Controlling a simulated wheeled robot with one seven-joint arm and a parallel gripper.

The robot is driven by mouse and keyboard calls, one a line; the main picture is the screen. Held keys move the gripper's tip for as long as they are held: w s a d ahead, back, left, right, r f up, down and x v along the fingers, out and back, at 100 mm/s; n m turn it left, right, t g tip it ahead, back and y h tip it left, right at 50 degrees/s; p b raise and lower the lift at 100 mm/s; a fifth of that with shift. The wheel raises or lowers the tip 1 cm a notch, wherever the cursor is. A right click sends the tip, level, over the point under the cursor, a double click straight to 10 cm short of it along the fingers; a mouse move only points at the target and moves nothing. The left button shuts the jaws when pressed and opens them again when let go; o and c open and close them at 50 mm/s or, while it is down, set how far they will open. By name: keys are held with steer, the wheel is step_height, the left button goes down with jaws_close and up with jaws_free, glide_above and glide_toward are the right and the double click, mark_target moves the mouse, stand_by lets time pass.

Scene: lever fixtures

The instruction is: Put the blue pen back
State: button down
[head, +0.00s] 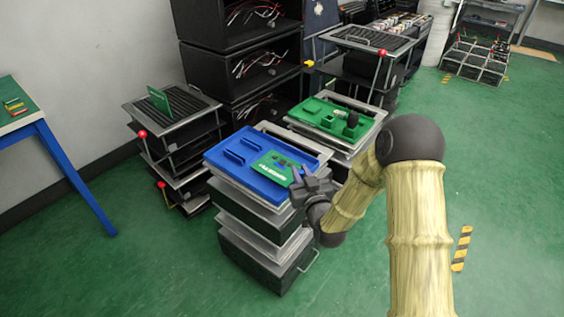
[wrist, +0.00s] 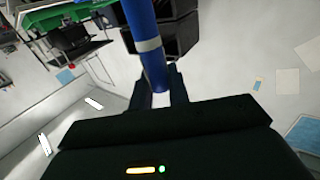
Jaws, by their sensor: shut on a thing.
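The blue pen (wrist: 142,22) has a pale grey band and shows large in the wrist view, its lower end between the dark fingers. My gripper (wrist: 160,88) is shut on it. In the head view my gripper (head: 304,182) is at the right front corner of the blue tray (head: 222,153), beside a green circuit board (head: 270,168) in that tray. A small bluish piece at the fingers (head: 297,174) looks like the pen, mostly hidden by the gripper. I cannot tell whether it touches the tray.
The blue tray tops a stack of grey cases. A green tray (head: 318,108) with dark items stands behind it on another stack. Lever fixtures with red knobs (head: 142,134) stand at left and back. A table (head: 30,125) is far left. Green floor is open in front.

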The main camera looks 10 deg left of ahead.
steer(key=d+f+m+h, duration=0.2)
steer(key=d+f, duration=0.4)
steer(key=d, duration=0.5)
steer(key=d+f+m+t+h, duration=0.1)
steer(key=d+f+m+h, duration=0.1)
steer(key=d+f+h, duration=0.2)
steer(key=d+f+m+t+h, duration=0.1)
steer(key=d+f+m+h, duration=0.1)
steer(key=d+f, duration=0.8)
steer(key=d+h, duration=0.1)
steer(key=d, duration=0.6)
steer(key=shift+s+d+f, duration=0.2)
steer(key=shift+s+d, duration=0.1)
steer(key=shift+s, duration=0.05)
steer(key=shift+a+r, duration=0.1)
steer(key=shift+w, duration=0.1)
